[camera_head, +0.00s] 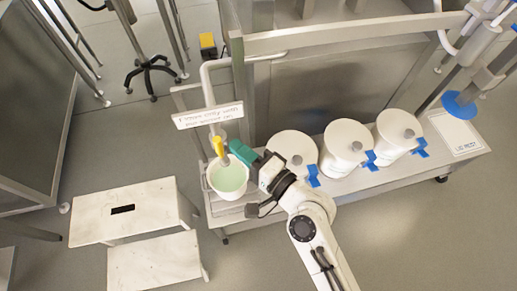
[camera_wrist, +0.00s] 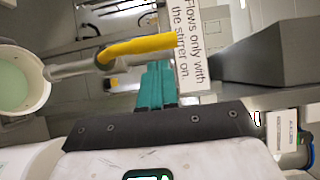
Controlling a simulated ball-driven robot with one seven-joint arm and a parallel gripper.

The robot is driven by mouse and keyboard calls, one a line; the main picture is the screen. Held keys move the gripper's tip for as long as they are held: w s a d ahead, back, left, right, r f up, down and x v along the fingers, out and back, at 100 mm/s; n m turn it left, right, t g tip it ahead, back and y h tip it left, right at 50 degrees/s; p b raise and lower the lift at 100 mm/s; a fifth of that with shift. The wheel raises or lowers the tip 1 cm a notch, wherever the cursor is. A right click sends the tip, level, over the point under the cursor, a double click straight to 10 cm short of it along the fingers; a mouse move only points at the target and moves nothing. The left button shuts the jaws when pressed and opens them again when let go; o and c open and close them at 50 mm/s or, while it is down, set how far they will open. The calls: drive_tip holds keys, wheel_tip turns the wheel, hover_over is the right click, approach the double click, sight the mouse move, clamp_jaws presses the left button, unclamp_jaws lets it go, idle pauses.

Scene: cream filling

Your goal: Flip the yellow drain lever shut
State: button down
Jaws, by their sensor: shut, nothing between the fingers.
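The yellow drain lever (camera_head: 219,147) sits on the grey drain pipe above a white bucket (camera_head: 210,185) of pale green liquid. In the wrist view the yellow lever (camera_wrist: 137,46) bends away from the end of a metal spout (camera_wrist: 75,68) and lies just beyond my fingertips. My gripper (camera_head: 236,148) has teal fingers, is shut and empty, and is just right of the lever in the head view. The fingers (camera_wrist: 157,68) show close together in the wrist view. Whether they touch the lever I cannot tell.
A white sign (camera_wrist: 190,45) reading "Flows only with the stirrer on." hangs close beside my fingers. Several white lidded tubs with blue handles, such as one (camera_head: 346,148), line the low metal bench to the right. A white step stool (camera_head: 125,210) stands at left.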

drive_tip(key=shift+a, duration=0.6)
drive_tip(key=shift+r+p, duration=0.1)
drive_tip(key=shift+p, duration=0.2)
